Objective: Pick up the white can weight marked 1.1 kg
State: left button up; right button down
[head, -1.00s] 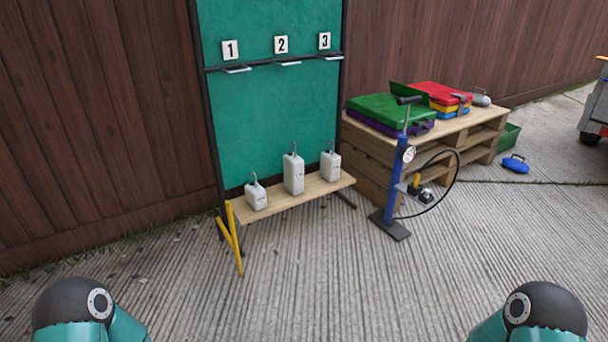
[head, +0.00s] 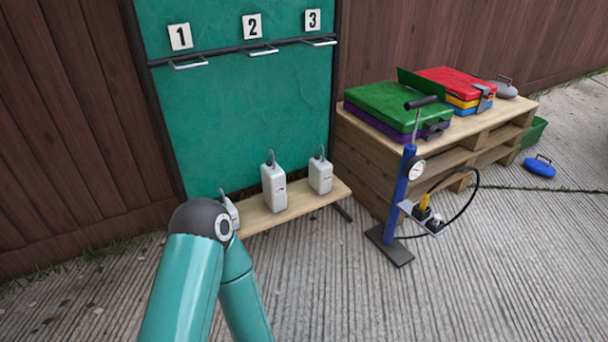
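Three white can weights with grey hooks on top stand upright on a low wooden shelf (head: 285,208) in front of a teal board. The middle can (head: 273,190) is the tallest. The right can (head: 320,176) is smaller, and the left can (head: 232,211) is mostly hidden behind my arm. Their markings are too small to read, so I cannot tell which one is 1.1 kg. One teal arm of mine, apparently the left, rises from the bottom with its dark joint in front of the left can. Neither gripper shows in the head view.
The teal board (head: 250,120) carries numbers 1, 2 and 3 above metal brackets. A blue pump (head: 396,205) with a gauge and hose stands right of the shelf. Behind it, a pallet stack (head: 460,150) holds coloured cases. Concrete in front is clear.

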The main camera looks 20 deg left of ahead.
aim_at(274, 177)
jog(key=u, duration=0.2)
jog(key=i, duration=0.95)
jog(key=u, duration=0.5)
